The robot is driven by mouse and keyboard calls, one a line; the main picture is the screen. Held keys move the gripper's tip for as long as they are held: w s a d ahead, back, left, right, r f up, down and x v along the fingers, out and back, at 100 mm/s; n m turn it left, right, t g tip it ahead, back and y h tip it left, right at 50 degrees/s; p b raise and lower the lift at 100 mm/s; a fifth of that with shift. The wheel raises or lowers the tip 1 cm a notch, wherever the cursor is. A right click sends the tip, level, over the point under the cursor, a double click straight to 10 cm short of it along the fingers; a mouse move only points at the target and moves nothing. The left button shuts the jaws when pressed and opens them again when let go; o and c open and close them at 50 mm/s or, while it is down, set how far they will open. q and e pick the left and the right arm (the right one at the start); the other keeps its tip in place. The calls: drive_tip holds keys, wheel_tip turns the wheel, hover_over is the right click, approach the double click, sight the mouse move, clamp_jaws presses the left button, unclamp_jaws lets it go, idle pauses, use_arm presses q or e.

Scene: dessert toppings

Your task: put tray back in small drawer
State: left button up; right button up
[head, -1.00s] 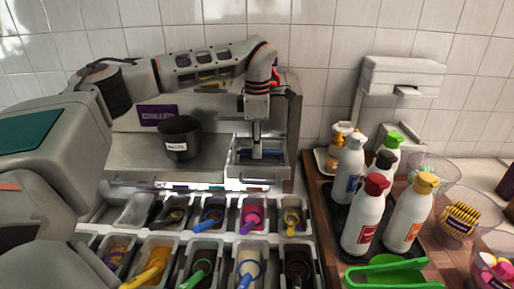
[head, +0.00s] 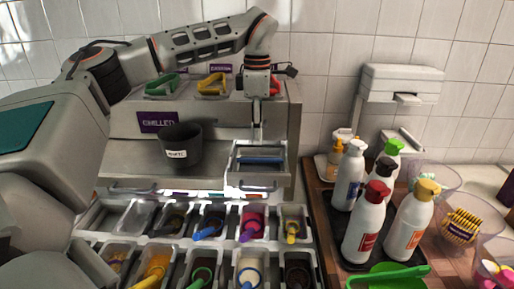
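The small drawer (head: 256,182) of the chilled unit is pulled out at the unit's right side. A tray (head: 259,161) with a dark blue bar across it lies inside the drawer; whether it is fully seated I cannot tell. My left gripper (head: 257,121) points down just above and behind the drawer, apart from the tray. Its fingers show nearly edge-on, so their opening is unclear; nothing shows hanging from them. My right gripper is not in view.
A black waste bin (head: 181,145) stands left of the drawer. Several topping tubs with coloured scoops fill the front. Colored tongs (head: 213,84) lie on the unit's top. Bottles (head: 365,222) stand on a dark tray at the right, near a green scoop (head: 385,277).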

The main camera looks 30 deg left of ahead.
use_arm(q)
drive_tip(key=shift+r, duration=2.25)
